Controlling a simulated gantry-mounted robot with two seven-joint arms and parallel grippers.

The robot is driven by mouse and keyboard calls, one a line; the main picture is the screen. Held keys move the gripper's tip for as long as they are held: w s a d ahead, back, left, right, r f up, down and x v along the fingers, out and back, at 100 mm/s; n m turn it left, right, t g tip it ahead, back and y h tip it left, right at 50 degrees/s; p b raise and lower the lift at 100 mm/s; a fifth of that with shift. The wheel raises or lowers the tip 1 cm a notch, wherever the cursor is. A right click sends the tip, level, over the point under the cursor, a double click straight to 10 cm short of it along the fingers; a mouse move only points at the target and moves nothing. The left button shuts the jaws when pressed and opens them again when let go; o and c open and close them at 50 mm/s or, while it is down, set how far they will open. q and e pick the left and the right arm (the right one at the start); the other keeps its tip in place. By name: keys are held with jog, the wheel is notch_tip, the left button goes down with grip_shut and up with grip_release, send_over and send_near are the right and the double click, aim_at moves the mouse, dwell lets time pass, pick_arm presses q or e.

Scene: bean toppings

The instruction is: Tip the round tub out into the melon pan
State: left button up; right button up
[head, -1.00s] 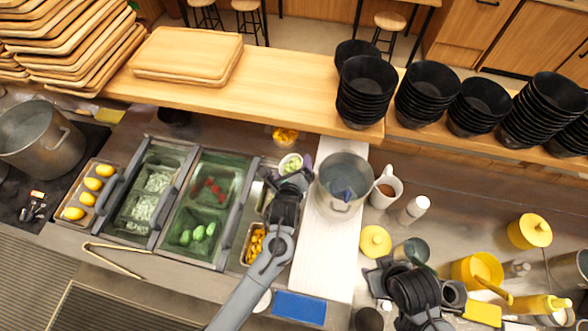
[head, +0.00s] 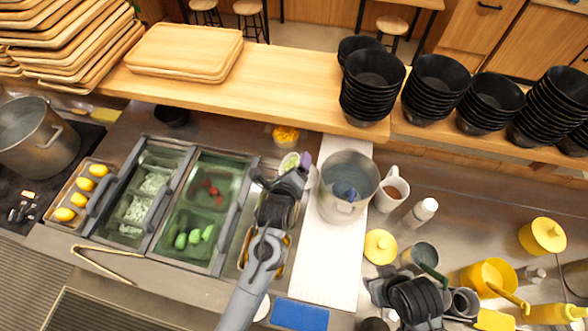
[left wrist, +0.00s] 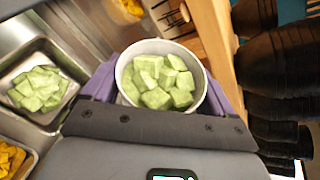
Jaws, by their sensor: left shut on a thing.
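My left gripper (left wrist: 160,98) is shut on the round tub (left wrist: 128,92), a white round container with its purple fingers on either side. The tub holds pale green melon cubes (left wrist: 160,80). In the head view the tub (head: 289,161) shows at the tip of my left gripper (head: 293,170). The melon pan (left wrist: 22,108), a square metal pan with green cubes in it, lies left of the tub in the left wrist view. In the head view my left arm mostly hides this pan. My right gripper (head: 405,300) is at the lower right; its fingers are unclear.
A pan of orange cubes (left wrist: 12,160) adjoins the melon pan. A large metal pot (head: 348,185) stands on the white board (head: 325,260) just right of my left gripper. An orange-filled tub (head: 286,135) stands behind. Stacked black bowls (head: 372,85) line the shelf.

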pick_arm(q)
jog(key=shift+f+b, duration=0.15)
jog(key=shift+b, duration=0.25)
jog(key=f+n+h+b, duration=0.1)
jog(key=a+f+n+h+b, duration=0.1)
jog(key=n, duration=0.1)
jog(key=shift+w+a, duration=0.15)
jog(key=shift+w+a+f+n+t+h+b, duration=0.1)
jog(key=shift+a+f+n+t+h+b, duration=0.15)
jog(key=shift+a+f+n+h+b, duration=0.5)
jog(key=shift+w+a+n+t+h+b, duration=0.15)
jog(key=shift+n+h+b, duration=0.3)
jog(key=shift+n, duration=0.6)
jog(key=shift+a+f+n+t+h+b, duration=0.3)
jog(key=shift+a+f+n+h+b, duration=0.15)
jog(key=shift+n+b, duration=0.35)
dwell(0.5)
